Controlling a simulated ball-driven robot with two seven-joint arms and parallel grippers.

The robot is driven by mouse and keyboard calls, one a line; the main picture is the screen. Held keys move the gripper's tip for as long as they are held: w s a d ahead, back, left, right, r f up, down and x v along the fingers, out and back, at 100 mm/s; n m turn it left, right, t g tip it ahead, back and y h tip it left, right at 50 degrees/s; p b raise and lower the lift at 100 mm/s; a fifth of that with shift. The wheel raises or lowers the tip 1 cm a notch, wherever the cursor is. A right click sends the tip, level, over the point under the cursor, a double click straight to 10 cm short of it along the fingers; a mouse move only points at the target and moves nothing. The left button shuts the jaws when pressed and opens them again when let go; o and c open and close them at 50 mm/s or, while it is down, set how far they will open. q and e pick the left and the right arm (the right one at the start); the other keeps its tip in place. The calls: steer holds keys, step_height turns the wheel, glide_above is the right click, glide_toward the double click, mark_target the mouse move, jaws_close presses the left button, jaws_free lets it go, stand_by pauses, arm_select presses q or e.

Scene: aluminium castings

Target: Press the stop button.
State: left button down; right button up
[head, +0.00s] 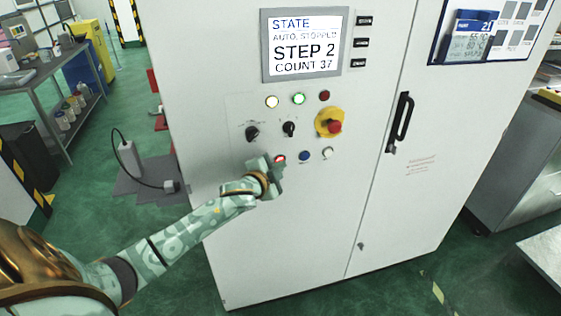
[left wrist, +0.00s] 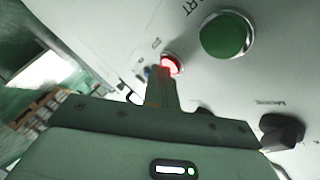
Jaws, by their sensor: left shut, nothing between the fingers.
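The stop button (head: 280,159) is a small red button, lit, in the lower row on the front of a white cabinet (head: 300,215). It glows red in the left wrist view (left wrist: 171,64) too. My left gripper (head: 275,172) is shut and empty, reaching up to the panel from the left. In the left wrist view its closed fingertips (left wrist: 163,77) overlap the button's lower edge; I cannot tell whether they touch it. The display (head: 305,45) reads AUTO, STOPPED, STEP 2, COUNT 37. My right gripper is not in view.
A big green button (left wrist: 226,36) is close beside the red one. A blue button (head: 304,155) and a white one (head: 327,153) sit to its right. Above are black knobs (head: 289,129) and a red emergency button (head: 334,127) on yellow. A black handle (head: 400,120) projects farther right.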

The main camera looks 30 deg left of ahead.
arm_select(q)
steer(key=shift+s, duration=0.1)
steer(key=shift+s+d+p, duration=0.5)
steer(key=shift+d+p, duration=0.05)
steer(key=shift+s+d+p, duration=0.55)
steer(key=shift+s+d, duration=0.25)
steer(key=shift+d, duration=0.2)
steer(key=shift+s+d+p, duration=0.5)
steer(key=shift+s+d, duration=0.3)
steer(key=shift+d, duration=0.15)
